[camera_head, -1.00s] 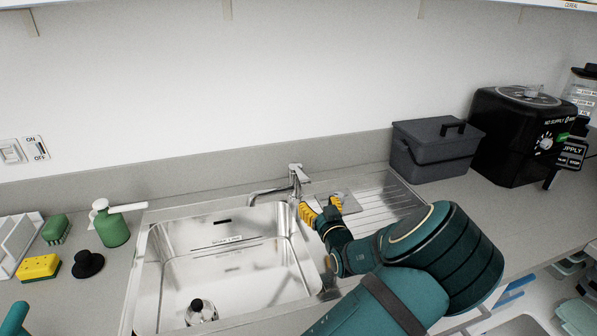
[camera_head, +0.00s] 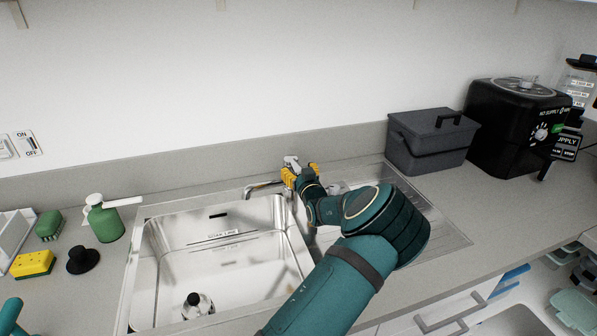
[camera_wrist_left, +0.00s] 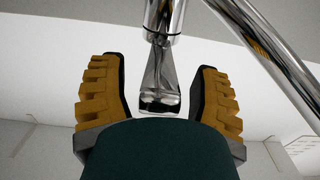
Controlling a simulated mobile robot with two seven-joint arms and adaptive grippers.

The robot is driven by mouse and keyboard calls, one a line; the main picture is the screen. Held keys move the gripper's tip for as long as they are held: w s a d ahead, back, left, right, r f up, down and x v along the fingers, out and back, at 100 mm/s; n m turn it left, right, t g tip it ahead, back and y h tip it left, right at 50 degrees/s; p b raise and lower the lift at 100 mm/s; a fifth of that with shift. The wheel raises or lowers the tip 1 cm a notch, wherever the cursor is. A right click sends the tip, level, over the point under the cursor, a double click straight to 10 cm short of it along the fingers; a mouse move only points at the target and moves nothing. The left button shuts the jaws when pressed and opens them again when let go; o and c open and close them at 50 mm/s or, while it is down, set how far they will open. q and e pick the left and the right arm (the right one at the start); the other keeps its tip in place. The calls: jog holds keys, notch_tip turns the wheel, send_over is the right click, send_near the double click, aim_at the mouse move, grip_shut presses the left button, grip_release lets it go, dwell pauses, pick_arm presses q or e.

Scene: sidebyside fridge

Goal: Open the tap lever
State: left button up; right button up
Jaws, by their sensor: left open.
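The chrome tap (camera_head: 264,187) stands behind the sink (camera_head: 139,240), its spout pointing left over the basin. Its lever (camera_head: 291,161) is partly hidden by my left gripper (camera_head: 301,174), whose yellow fingers are at the tap's top. In the left wrist view the lever (camera_wrist_left: 160,88) lies between the two open fingers of the left gripper (camera_wrist_left: 161,85), with a gap on each side. The tap's cylinder and slanting spout (camera_wrist_left: 285,60) also show there. No water shows from the spout. My right gripper is not in view.
A dark bottle (camera_head: 196,306) stands in the basin. A grey lidded box (camera_head: 430,145) and black machine (camera_head: 510,130) stand to the right. The wall is close behind.

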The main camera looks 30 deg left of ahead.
aim_at(298, 167)
pick_arm(q)
jog(key=shift+w+a, duration=0.15)
jog(key=shift+a, duration=0.05)
grip_shut()
jog(key=shift+r+p, duration=0.35)
jog(key=shift+p, duration=0.1)
jog(key=r+g+h+p, duration=0.1)
jog(key=p, duration=0.1)
jog(key=r+h+p, duration=0.1)
jog(key=p, duration=0.1)
jog(key=shift+w+a+r+g, duration=0.15)
jog(key=shift+a+g, duration=0.1)
jog(key=shift+g, duration=0.15)
jog(key=p, duration=0.3)
jog(key=r+g+h+p, duration=0.1)
jog(key=p, duration=0.2)
jog(key=shift+w+a+r+h, duration=0.15)
jog(key=shift+w+a+h, duration=0.1)
jog(key=shift+h, duration=0.05)
jog(key=shift+a+p, duration=0.1)
jog(key=shift+p, duration=0.6)
